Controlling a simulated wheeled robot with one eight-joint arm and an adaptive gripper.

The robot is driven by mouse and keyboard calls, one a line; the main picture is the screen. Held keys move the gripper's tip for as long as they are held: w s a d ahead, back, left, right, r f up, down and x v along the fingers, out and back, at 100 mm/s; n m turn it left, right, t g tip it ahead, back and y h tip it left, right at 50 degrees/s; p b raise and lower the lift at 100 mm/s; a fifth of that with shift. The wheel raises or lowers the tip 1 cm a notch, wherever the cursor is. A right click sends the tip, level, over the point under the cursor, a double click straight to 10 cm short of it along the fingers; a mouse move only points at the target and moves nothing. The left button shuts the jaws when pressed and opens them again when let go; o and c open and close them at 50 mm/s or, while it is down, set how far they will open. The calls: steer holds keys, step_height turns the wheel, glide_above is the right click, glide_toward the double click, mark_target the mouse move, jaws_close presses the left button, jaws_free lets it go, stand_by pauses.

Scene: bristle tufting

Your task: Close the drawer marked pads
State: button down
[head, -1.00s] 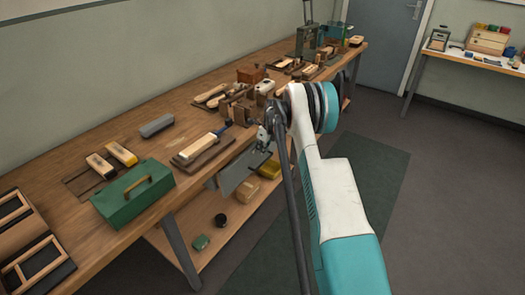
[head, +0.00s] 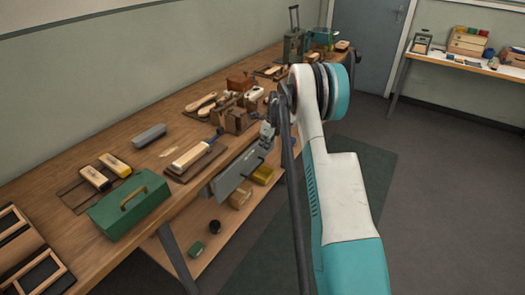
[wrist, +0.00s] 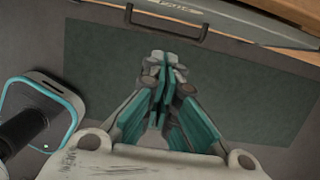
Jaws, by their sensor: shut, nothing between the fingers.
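A grey drawer front (head: 236,180) hangs under the front edge of the workbench. In the wrist view its face runs across the top (wrist: 240,22), with a dark bar handle (wrist: 165,24) and a small pale label (wrist: 173,4) whose letters I cannot read surely. My gripper (head: 267,132) is by the bench front, near the drawer's far end. In the wrist view my gripper's fingers (wrist: 164,62) are together and empty, pointing toward the drawer front, below the handle in the picture. Whether they touch the front, and how far the drawer stands out, I cannot tell.
The wooden workbench (head: 95,250) carries a green toolbox (head: 128,207), brushes, blocks and a grey box (head: 149,136). A lower shelf (head: 180,264) holds tubs and a basket. The floor with a green mat (head: 255,245) is clear. A second table (head: 455,65) stands at the far right.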

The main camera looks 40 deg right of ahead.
steer(key=s+f+t+y, duration=0.2)
steer(key=s+f+t, duration=0.1)
steer(key=s+t, duration=0.3)
steer(key=shift+y, duration=0.3)
steer(key=shift+w+r+b+x, duration=0.25)
steer(key=shift+b+x, duration=0.65)
steer(key=shift+x, duration=1.2)
steer(key=shift+w+r+b+x, duration=0.3)
steer(key=shift+b+x, duration=0.65)
steer(key=shift+x, duration=1.15)
steer(key=shift+w+r+b+x, duration=0.25)
steer(key=shift+b+x, duration=0.65)
steer(key=shift+x, duration=1.2)
steer(key=shift+a, duration=0.15)
